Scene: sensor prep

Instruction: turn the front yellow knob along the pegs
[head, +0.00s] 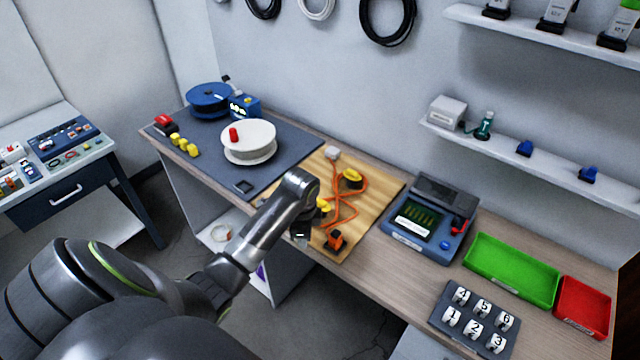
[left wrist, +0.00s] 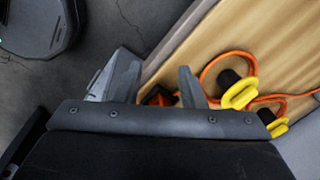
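The front yellow knob (head: 323,207) sits on the wooden board (head: 384,195) in the head view, partly hidden by my left arm. In the left wrist view the nearer yellow knob (left wrist: 238,94), on a black post, lies just right of the fingers. A second yellow knob (head: 352,177) stands farther back; it also shows in the left wrist view (left wrist: 277,123). An orange cable (head: 343,212) runs loosely around the knobs. My left gripper (head: 301,237) is over the board's front edge. My right gripper is not in view.
An orange block (head: 337,239) lies at the board's front corner, close to my left gripper. A white spool (head: 249,147) stands on the grey mat (head: 295,149) to the left. A blue device (head: 428,220) and a green tray (head: 512,271) are to the right.

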